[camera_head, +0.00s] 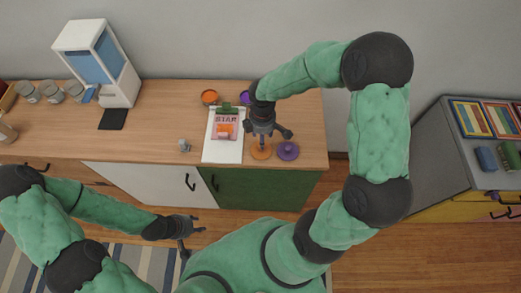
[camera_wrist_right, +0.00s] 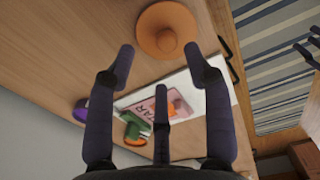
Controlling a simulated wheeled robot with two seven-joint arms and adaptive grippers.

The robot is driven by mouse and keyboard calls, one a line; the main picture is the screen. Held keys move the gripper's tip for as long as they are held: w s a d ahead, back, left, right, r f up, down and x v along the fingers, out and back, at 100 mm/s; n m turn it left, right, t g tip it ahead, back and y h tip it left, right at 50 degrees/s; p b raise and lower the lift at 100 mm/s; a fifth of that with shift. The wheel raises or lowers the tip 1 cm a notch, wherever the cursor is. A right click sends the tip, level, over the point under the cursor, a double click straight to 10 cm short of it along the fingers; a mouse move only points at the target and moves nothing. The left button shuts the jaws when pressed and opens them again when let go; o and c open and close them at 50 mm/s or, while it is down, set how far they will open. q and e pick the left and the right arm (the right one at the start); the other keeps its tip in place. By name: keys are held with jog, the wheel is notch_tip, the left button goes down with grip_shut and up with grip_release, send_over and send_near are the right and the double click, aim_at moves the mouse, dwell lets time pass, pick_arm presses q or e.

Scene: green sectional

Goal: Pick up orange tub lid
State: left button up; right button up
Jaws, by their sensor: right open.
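The orange tub lid (camera_head: 261,153) lies flat near the front edge of the wooden counter, left of a purple lid (camera_head: 288,151). My right gripper (camera_head: 267,137) is over the counter just behind the orange lid and partly covers it. In the right wrist view the orange lid (camera_wrist_right: 151,22) shows its round knob, beyond the spread fingers of the open, empty gripper (camera_wrist_right: 160,60). An orange tub (camera_head: 209,97) stands farther back. My left gripper (camera_head: 190,238) hangs in front of the cabinet, fingers apart and empty.
A clipboard (camera_head: 224,152) with a pink STAR card and a small orange item lies left of the right gripper. A purple tub (camera_head: 244,97) stands behind. A grey block (camera_head: 184,146) and a white dispenser (camera_head: 121,91) are to the left.

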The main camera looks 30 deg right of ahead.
aim_at(258, 154)
jog(key=shift+s+a+f+b, duration=0.2)
jog(key=shift+f+b, duration=0.35)
jog(key=shift+f, duration=0.85)
jog(key=shift+s+a+f+b, duration=0.15)
jog(key=shift+f+b, duration=0.35)
jog(key=shift+f, duration=0.85)
jog(key=shift+w, duration=0.1)
jog(key=c, duration=0.9)
